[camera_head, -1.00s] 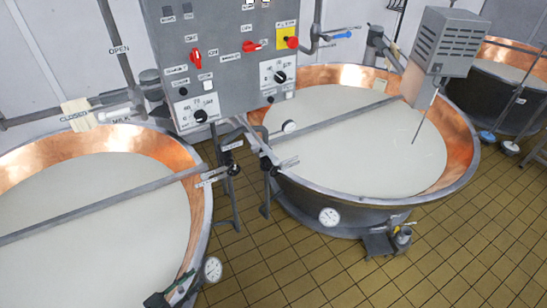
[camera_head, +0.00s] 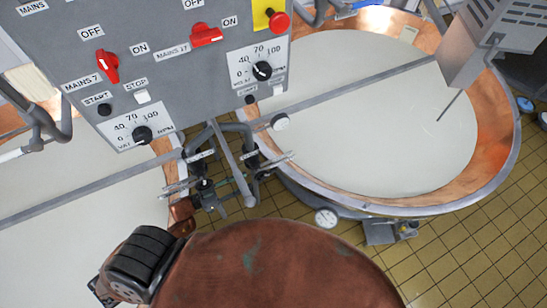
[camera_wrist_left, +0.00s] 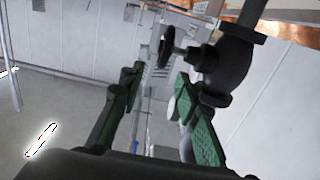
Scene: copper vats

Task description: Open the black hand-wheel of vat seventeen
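A black hand-wheel (camera_wrist_left: 166,47) shows nearly edge-on in the left wrist view, on a stem from a dark valve body (camera_wrist_left: 232,62). I cannot read which vat it belongs to. My left gripper (camera_wrist_left: 158,85) is open, its two green-padded fingers apart with nothing between them. The wheel lies beyond the fingertips, near the right finger, and looks apart from them. My right gripper is not in view.
A grey control panel (camera_head: 190,75) with red switches and dials hangs at upper left. Pipes and handles (camera_head: 205,185) stand below it, between the left vat (camera_head: 160,185) and the right vat (camera_head: 490,150). Tiled floor (camera_head: 450,260) is clear at lower right.

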